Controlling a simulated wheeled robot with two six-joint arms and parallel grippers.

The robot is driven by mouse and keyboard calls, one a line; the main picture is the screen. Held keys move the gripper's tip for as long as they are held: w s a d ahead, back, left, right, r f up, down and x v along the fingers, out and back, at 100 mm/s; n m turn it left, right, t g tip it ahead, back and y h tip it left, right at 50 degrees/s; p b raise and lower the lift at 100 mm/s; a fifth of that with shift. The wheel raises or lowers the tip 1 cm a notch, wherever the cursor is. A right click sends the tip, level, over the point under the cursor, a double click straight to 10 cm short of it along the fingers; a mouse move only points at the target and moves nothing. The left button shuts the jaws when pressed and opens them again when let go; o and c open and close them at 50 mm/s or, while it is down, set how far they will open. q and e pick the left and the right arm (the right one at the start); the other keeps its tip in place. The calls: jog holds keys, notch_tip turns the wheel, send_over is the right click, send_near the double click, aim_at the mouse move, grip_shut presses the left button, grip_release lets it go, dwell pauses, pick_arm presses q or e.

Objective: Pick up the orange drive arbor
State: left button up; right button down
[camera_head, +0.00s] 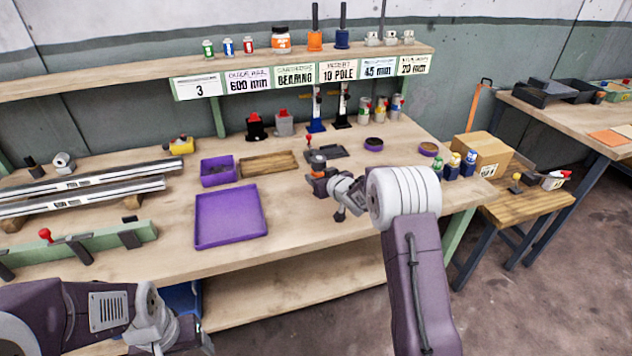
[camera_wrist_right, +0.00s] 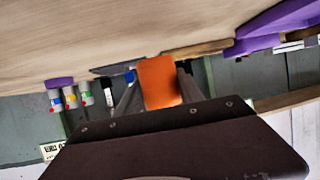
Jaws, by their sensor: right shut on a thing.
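My right gripper (camera_head: 322,183) is low over the right part of the workbench. In the right wrist view an orange block-like piece (camera_wrist_right: 158,82) sits between its fingers, and the gripper is shut on it. I take this piece for the orange drive arbor; in the head view a bit of orange (camera_head: 318,173) shows at the fingertips, with dark parts around it. Its lower end is hidden, so I cannot tell whether it touches the bench. My left gripper (camera_head: 160,343) is at the bottom left, mostly cut off by the frame edge.
An orange base with a dark rod (camera_head: 315,41) and a blue one (camera_head: 342,39) stand on the shelf. A purple tray (camera_head: 230,217) and a purple bin (camera_head: 217,171) lie left of the right gripper. A red-knobbed device (camera_head: 309,141) stands close behind it. A cardboard box (camera_head: 482,150) is right.

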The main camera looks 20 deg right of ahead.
jog(key=d+r+p, duration=0.4)
jog(key=d+r, duration=0.2)
jog(key=d, duration=0.5)
jog(key=shift+s+r+p, duration=0.2)
jog(key=shift+r+p, duration=0.1)
